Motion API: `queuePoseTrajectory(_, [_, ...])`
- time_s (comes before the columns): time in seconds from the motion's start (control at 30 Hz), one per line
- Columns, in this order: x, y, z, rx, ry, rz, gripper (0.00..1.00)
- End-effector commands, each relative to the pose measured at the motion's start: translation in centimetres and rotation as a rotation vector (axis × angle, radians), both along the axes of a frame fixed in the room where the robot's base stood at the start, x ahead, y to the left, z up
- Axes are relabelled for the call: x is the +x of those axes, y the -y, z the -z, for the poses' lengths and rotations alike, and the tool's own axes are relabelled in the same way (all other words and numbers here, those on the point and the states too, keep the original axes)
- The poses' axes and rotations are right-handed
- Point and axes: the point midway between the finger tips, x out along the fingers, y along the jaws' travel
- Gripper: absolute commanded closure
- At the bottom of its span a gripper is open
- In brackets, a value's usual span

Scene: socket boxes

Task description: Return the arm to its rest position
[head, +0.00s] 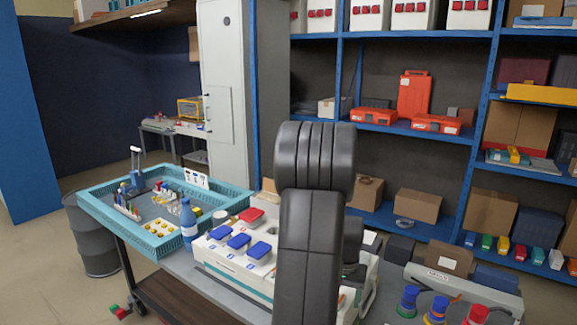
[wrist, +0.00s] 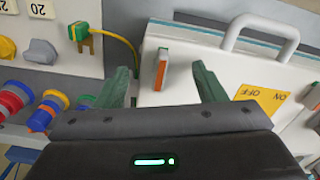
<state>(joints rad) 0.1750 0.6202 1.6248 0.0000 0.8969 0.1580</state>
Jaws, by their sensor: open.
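My arm (head: 310,245) rises in front of the workbench in the head view and hides part of the white socket box (head: 262,285). My gripper itself is hidden there behind the arm. In the wrist view my gripper (wrist: 165,88) shows two green fingers spread apart, with nothing held between them.
Blue-lidded sockets (head: 238,241) and a red one (head: 251,216) sit on the box. A teal tray (head: 105,212) with a blue bottle (head: 188,222) stands left. Colored plugs (head: 437,308) are at front right. Blue shelving (head: 420,132) stands behind. A yellow-green plug (wrist: 82,32) sits in another panel.

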Motion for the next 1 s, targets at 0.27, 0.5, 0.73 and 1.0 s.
queuePoseTrajectory(0.27, [0.01, 0.00, -0.11, 0.000, 0.000, 0.189, 0.36])
queuePoseTrajectory(0.5, [0.01, 0.00, -0.04, 0.000, 0.000, 0.258, 0.36])
queuePoseTrajectory(0.73, [0.01, 0.00, 0.00, 0.000, 0.000, 0.263, 0.36])
queuePoseTrajectory(1.0, [-0.22, 0.03, -0.88, 0.001, 0.004, 0.261, 0.36])
